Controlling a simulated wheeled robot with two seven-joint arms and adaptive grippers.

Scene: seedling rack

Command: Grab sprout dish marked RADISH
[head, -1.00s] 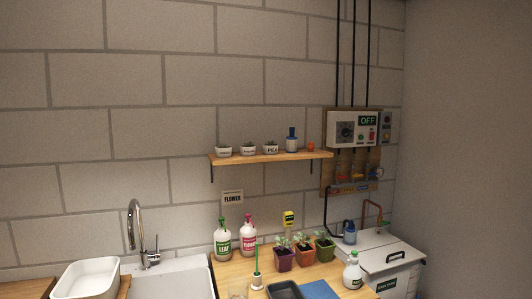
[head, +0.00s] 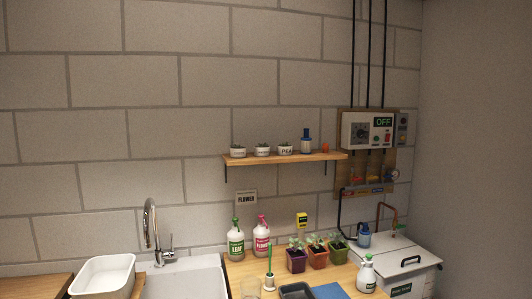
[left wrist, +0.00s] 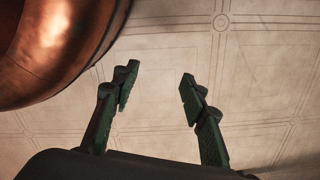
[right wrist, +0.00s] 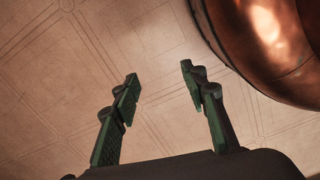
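Three small white dishes with sprouts stand in a row on the wooden wall shelf in the head view: a left dish (head: 238,153), a middle dish (head: 263,152) and a right dish (head: 286,151). The right dish's label seems to read PEA. The labels on the other two are too small to read, so I cannot tell which is marked RADISH. My left gripper (left wrist: 160,76) is open and empty in its wrist view, above a tiled floor. My right gripper (right wrist: 160,76) is also open and empty. Neither gripper shows in the head view; no dish shows in the wrist views.
The wooden shelf (head: 300,157) also holds a blue bottle (head: 306,143) and an orange item (head: 325,148). Below are spray bottles, potted seedlings (head: 316,257) and a sink (head: 185,281) with a faucet. A control box (head: 368,131) reading OFF hangs right of the shelf.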

